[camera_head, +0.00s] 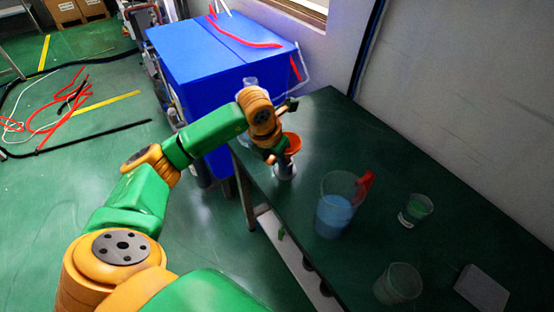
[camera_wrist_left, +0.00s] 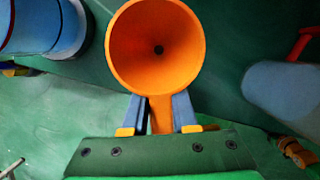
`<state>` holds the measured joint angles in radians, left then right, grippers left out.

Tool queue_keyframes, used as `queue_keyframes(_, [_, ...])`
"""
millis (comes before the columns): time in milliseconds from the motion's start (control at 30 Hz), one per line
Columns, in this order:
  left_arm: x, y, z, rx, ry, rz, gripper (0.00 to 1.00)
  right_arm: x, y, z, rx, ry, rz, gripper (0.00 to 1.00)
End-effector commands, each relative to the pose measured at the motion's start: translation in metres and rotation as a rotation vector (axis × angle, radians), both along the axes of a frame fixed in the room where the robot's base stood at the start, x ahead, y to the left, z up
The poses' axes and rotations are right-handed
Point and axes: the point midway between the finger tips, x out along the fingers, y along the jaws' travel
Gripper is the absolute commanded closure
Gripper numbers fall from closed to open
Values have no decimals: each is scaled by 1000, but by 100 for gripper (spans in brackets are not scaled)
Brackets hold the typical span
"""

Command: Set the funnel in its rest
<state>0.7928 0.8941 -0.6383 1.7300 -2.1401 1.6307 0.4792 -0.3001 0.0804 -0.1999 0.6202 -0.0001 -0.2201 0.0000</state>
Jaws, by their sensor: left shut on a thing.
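The orange funnel (camera_head: 293,142) is near the far left corner of the dark green bench. In the left wrist view its wide mouth (camera_wrist_left: 155,45) faces the camera, with a dark hole at the centre. My left gripper (camera_wrist_left: 158,115) is shut on the funnel's orange handle; in the head view the gripper (camera_head: 270,152) is partly hidden by my wrist. A small pale round stand (camera_head: 286,173), seemingly the rest, is just below the funnel. I cannot tell whether the funnel's stem is in it or above it. My right gripper is not in view.
A jug (camera_head: 335,215) with blue liquid and a red handle stands nearer on the bench (camera_head: 440,185). A clear bottle (camera_head: 250,84) is behind my wrist.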

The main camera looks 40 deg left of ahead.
Motion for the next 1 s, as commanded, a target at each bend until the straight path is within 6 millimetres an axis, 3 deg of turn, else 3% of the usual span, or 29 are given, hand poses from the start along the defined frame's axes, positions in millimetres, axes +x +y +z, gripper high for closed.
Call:
queue_keyframes(867, [1, 0, -23, 0, 0, 0, 100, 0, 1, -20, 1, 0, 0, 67])
queue_keyframes(900, [1, 0, -22, 0, 0, 0, 63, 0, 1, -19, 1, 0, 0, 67])
queue_keyframes(1000, [1, 0, -21, 0, 0, 0, 39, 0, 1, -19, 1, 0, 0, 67])
